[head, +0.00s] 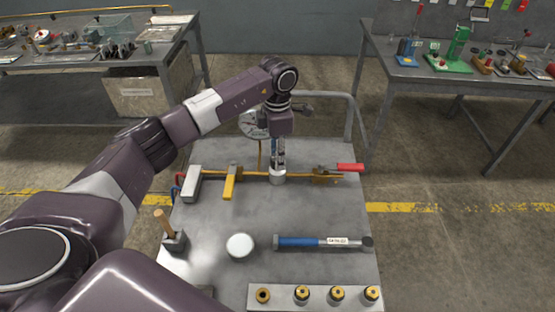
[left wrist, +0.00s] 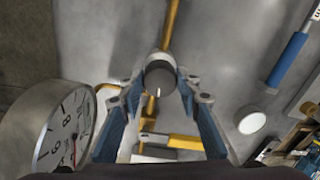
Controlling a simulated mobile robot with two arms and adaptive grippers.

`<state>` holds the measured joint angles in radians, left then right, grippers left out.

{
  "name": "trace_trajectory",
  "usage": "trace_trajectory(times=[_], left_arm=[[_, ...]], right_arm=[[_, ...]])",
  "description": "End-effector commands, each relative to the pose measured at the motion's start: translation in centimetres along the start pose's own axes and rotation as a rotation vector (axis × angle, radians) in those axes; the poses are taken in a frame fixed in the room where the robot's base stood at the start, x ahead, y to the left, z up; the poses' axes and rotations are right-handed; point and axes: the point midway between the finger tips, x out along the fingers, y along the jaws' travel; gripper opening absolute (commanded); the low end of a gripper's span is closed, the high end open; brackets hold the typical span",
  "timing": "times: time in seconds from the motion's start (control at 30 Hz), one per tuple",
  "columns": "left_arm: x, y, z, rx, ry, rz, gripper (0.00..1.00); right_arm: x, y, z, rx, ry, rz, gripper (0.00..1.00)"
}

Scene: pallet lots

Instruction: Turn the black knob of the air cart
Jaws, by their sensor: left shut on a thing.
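The air cart (head: 320,205) is a grey metal-topped cart in the middle of the head view, with a brass pipe running across it. My left gripper (head: 278,166) reaches down from above onto a fitting in the middle of this pipe. In the left wrist view the black knob (left wrist: 160,77) is a dark round cap with a small white mark at its rim. The left gripper's blue-grey fingers (left wrist: 159,88) are shut on it from both sides. In the head view the fingers hide most of the knob. My right gripper is not in view.
A round gauge (left wrist: 62,132) stands close beside the left gripper. A yellow lever (head: 230,186) and a red-handled valve (head: 349,167) flank the fitting. A blue-handled tool (head: 300,241), a white disc (head: 240,245) and a strip of brass fittings (head: 320,296) lie nearer.

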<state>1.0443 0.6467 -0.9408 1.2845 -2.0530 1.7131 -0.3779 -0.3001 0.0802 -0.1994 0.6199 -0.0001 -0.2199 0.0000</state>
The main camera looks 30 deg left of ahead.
Motion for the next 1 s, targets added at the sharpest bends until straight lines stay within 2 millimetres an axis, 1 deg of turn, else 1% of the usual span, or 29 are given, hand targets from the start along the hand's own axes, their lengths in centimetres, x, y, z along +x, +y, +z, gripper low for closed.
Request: trace_trajectory(times=[0.03,0.1,0.43,0.7,1.0], left_arm=[[0.2,0.2,0.0,0.034,-0.001,0.005,0.07],[0.1,0.2,0.0,0.085,-0.001,0.005,0.07],[0.0,0.1,0.0,0.267,-0.002,0.004,0.07],[-0.1,0.1,0.0,0.321,-0.002,0.004,0.07],[-0.2,0.1,0.0,0.325,-0.003,0.004,0.07]], right_arm=[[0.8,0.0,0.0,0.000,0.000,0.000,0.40],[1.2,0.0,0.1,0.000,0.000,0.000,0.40],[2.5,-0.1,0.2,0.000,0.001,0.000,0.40],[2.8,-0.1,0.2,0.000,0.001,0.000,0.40],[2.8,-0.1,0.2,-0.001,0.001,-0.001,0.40]])
